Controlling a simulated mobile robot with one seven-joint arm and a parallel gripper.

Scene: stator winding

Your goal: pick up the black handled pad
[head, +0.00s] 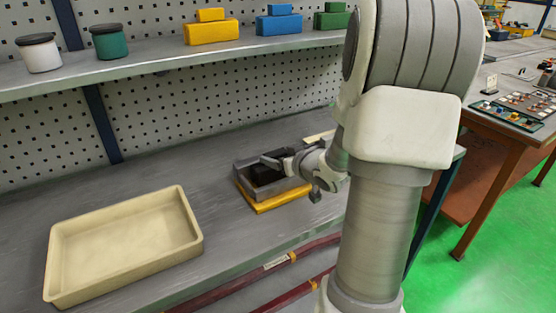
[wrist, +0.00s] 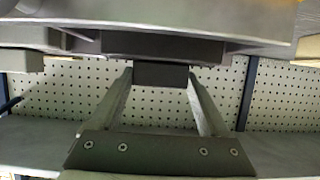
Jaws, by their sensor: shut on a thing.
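The black handled pad (head: 265,174) is inside a small grey open-topped holder (head: 285,187) on the workbench in the head view. My gripper (head: 276,160) reaches in from the right at the pad. In the wrist view my gripper (wrist: 160,76) has its two fingers on either side of the pad's dark block-shaped handle (wrist: 160,72) and is shut on it. The wider dark pad body (wrist: 160,46) shows beyond the handle. The pad's underside is hidden, and I cannot tell whether it is clear of the holder's floor.
The holder sits on a yellow base (head: 275,202). An empty cream tray (head: 125,245) lies to the left on the bench. A shelf (head: 150,67) above carries two lidded pots and yellow, blue and green boxes. The bench between tray and holder is clear.

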